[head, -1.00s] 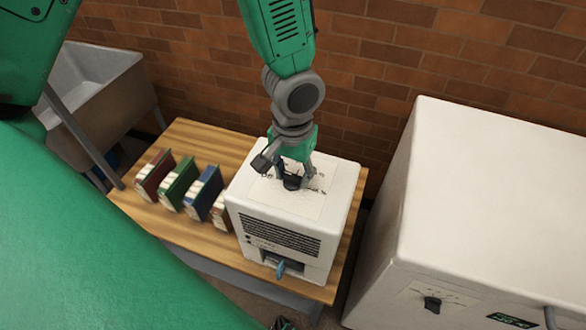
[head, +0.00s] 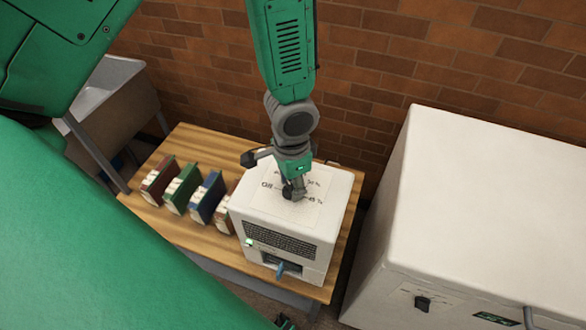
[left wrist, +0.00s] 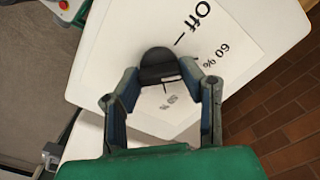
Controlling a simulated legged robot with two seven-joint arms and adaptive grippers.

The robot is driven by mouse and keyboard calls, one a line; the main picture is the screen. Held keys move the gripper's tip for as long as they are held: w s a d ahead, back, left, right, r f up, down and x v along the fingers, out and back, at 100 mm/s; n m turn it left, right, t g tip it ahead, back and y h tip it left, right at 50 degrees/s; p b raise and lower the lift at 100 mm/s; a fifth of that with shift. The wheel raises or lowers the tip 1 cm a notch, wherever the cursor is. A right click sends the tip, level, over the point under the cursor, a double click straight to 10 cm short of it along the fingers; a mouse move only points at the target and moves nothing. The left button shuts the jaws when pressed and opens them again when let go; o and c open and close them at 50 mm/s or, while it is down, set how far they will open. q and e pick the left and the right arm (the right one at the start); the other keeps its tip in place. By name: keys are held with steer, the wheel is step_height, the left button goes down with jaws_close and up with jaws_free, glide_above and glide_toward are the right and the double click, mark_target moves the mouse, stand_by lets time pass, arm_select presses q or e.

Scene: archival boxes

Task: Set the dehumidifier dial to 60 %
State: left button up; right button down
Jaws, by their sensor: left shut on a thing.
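The dehumidifier (head: 337,220) is a white box on the wooden table, with a printed dial label on top and a lit green lamp (head: 249,242) on its front. My left gripper (head: 293,192) reaches down from above, shut on the dark dial (left wrist: 160,62). In the left wrist view, its two fingers close on the dial's sides. "Off" (left wrist: 195,18) and "60 %" (left wrist: 216,56) are readable beside it. I cannot tell exactly where the dial's pointer stands. A small dark and green piece (head: 285,322) at the bottom edge may be my right gripper; its jaws cannot be made out.
Several bound books (head: 182,188) stand left of the dehumidifier on the wooden table (head: 190,228). A large white chest (head: 480,210) with its own black knob (head: 422,303) stands to the right. A sink (head: 105,105) is at the back left, and a brick wall is behind.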

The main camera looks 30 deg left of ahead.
mark_target(290, 185)
arm_select(q)
steer(key=shift+a, duration=0.1)
stand_by(0.4)
steer(key=o, duration=1.1)
steer(key=shift+s, duration=0.1)
steer(key=shift+o, duration=0.2)
steer(key=shift+r, duration=0.55)
step_height(290, 185, up, 11)
steer(key=shift+f, duration=0.1)
